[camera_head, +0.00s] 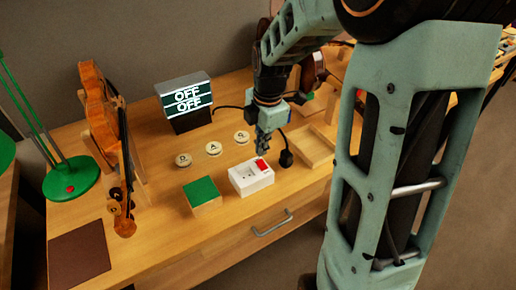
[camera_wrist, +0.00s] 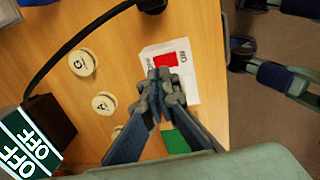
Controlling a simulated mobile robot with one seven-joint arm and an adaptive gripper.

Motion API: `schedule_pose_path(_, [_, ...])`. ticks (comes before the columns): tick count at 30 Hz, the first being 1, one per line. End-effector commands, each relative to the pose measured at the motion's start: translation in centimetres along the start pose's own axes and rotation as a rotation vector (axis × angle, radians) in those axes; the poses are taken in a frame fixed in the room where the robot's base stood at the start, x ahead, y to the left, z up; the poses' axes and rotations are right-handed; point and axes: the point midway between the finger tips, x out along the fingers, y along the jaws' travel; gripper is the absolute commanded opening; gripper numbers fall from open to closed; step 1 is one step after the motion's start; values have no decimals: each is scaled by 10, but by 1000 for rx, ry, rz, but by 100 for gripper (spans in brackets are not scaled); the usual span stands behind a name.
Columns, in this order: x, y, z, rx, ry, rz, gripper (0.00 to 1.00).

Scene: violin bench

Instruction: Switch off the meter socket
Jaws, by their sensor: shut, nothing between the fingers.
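The meter socket is a white box (camera_head: 250,178) with a red switch (camera_head: 262,165) on its right end, near the front edge of the bench. The dark meter (camera_head: 187,101) behind it has a green display reading OFF on two lines. My gripper (camera_head: 262,152) is shut and empty, above and just behind the socket. In the wrist view the socket (camera_wrist: 189,90) lies beyond the fingertips (camera_wrist: 159,75), with the red switch (camera_wrist: 171,59) just right of and above them. The fingers hide part of the socket there. I cannot tell whether the fingers touch it.
A green-topped block (camera_head: 202,193) stands left of the socket, with several round lettered discs (camera_head: 213,149) behind. A black plug (camera_head: 286,158) and a wooden tray (camera_head: 312,147) are to the right. A violin (camera_head: 100,115) and green lamp (camera_head: 70,178) stand at the left.

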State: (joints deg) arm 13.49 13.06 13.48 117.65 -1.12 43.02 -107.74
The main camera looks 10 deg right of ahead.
Motion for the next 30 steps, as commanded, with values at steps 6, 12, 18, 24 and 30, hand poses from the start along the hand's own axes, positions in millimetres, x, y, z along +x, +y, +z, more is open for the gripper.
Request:
schedule_pose_path(6, [31, -1, 0, -1, 1, -2, 0])
schedule_pose_path(12, [39, 0, 0, -1, 0, 0, 0])
schedule_pose_path(18, [39, 0, 0, 0, -1, 0, 0])
schedule_pose_path(24, [48, 2, 0, 1, 1, -6, 0])
schedule_pose_path(30, [47, 2, 1, 0, -1, -8, 0])
